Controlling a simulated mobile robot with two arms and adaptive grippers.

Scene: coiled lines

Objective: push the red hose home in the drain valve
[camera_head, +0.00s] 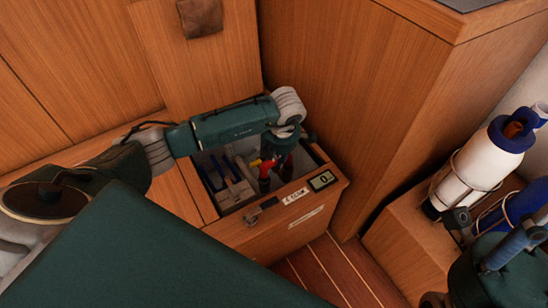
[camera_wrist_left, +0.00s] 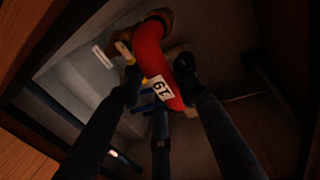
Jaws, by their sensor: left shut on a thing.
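The red hose (camera_wrist_left: 150,55) runs through the middle of the left wrist view and bears a white number tag (camera_wrist_left: 161,88). My left gripper (camera_wrist_left: 160,78) is shut on the hose, with dark fingers on both sides of it. In the head view, the left gripper (camera_head: 276,166) reaches down into an open locker, where a red part of the hose (camera_head: 264,170) shows. A brownish fitting (camera_wrist_left: 166,17) sits at the hose's upper end; I cannot tell whether it is the drain valve or how deep the hose sits. Part of my right arm (camera_head: 500,262) shows at lower right; its fingers are unclear.
Pale and blue parts (camera_head: 232,185) stand inside on the left. A wooden cabinet rises close on the right. A white bottle with a blue collar (camera_head: 480,165) is strapped on the far right.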

